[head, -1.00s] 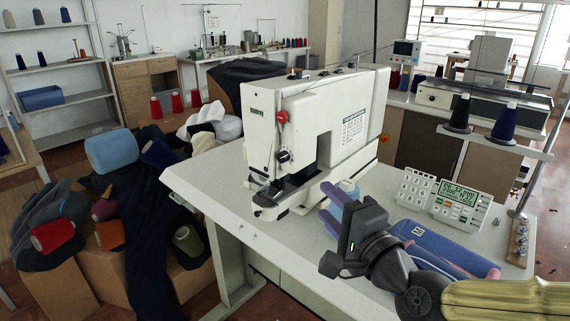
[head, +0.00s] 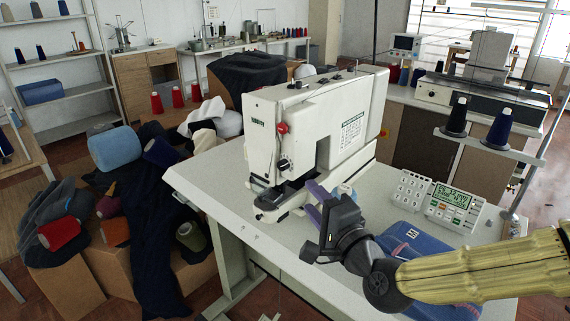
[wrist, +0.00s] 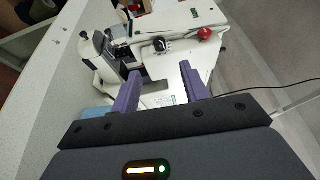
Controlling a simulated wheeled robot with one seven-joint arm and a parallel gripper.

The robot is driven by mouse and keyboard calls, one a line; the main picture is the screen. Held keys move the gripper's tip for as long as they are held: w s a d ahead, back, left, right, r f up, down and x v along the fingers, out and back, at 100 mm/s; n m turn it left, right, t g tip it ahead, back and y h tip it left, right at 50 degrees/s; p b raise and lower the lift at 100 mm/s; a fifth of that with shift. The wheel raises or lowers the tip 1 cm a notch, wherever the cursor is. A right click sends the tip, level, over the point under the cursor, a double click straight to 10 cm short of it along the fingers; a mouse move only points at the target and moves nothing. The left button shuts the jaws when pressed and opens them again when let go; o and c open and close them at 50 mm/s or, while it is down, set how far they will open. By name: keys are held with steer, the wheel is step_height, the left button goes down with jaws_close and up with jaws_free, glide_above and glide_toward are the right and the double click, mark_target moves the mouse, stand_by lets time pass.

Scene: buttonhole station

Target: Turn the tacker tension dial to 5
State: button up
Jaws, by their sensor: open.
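The white tacker (head: 318,122) stands on the table. Its tension dial is the small dark round knob (head: 284,164) on the front face, below a red knob (head: 282,128). In the wrist view the dial (wrist: 159,45) shows ahead of the fingers, with the red knob (wrist: 205,33) to its right. The dial's numbers are too small to read. My gripper (head: 312,202) is open and empty, in front of the machine to the right of the dial in the head view. Its purple fingers (wrist: 158,72) point at the machine and stand apart from the dial.
The white table (head: 215,175) is bare at its left end. A keypad (head: 411,190) and a display box (head: 453,207) stand right of the machine, with a blue folded cloth (head: 410,245) before them. A thread stand with cones (head: 500,130) is at the right. Crates of cloth and spools lie left.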

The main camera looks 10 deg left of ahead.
mark_target(283, 167)
steer(key=p+x, duration=0.6)
steer(key=x, duration=0.6)
steer(key=shift+w+a+f, duration=0.15)
steer(key=shift+a, duration=0.1)
jaws_close()
steer(key=shift+p, duration=0.4)
